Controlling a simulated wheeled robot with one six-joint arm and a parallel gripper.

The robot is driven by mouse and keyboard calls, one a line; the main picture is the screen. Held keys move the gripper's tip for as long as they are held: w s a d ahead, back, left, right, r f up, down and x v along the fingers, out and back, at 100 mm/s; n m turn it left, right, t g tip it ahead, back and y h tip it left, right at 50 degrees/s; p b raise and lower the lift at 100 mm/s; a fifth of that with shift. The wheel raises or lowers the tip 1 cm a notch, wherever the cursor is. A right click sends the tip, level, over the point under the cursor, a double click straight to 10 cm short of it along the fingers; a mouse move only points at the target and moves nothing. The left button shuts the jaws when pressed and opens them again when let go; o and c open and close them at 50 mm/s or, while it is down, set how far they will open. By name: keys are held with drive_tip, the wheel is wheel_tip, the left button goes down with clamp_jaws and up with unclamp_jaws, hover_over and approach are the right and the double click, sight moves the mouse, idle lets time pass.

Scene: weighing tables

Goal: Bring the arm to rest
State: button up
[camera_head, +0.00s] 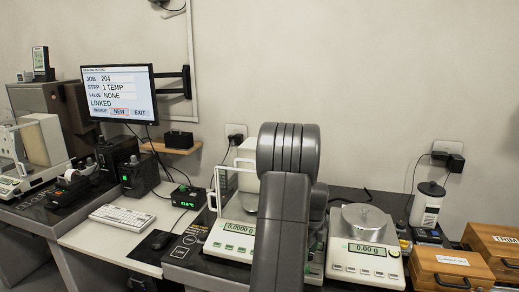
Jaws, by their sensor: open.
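My arm rises from the bottom centre of the head view as thick dark grey links (284,215). Its upper part bends over in front of the weighing table and hides part of the balance behind it. My gripper is not in view; the end of the arm is hidden behind the links or outside the picture.
Behind my arm stands a balance (232,231) with a glass draft shield, reading 0.0000 g. To its right is an open-pan balance (365,250) reading 0.00 g. Wooden boxes (450,268) stand far right. A monitor (119,93), keyboard (122,217) and mouse (162,240) are left.

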drive_tip(key=n, duration=0.4)
drive_tip(key=shift+n, duration=0.4)
drive_tip(key=n, duration=0.5)
drive_tip(key=shift+n, duration=0.3)
drive_tip(key=n, duration=1)
drive_tip(key=shift+p, duration=0.3)
drive_tip(key=shift+a+r, duration=0.1)
drive_tip(key=shift+r, duration=0.1)
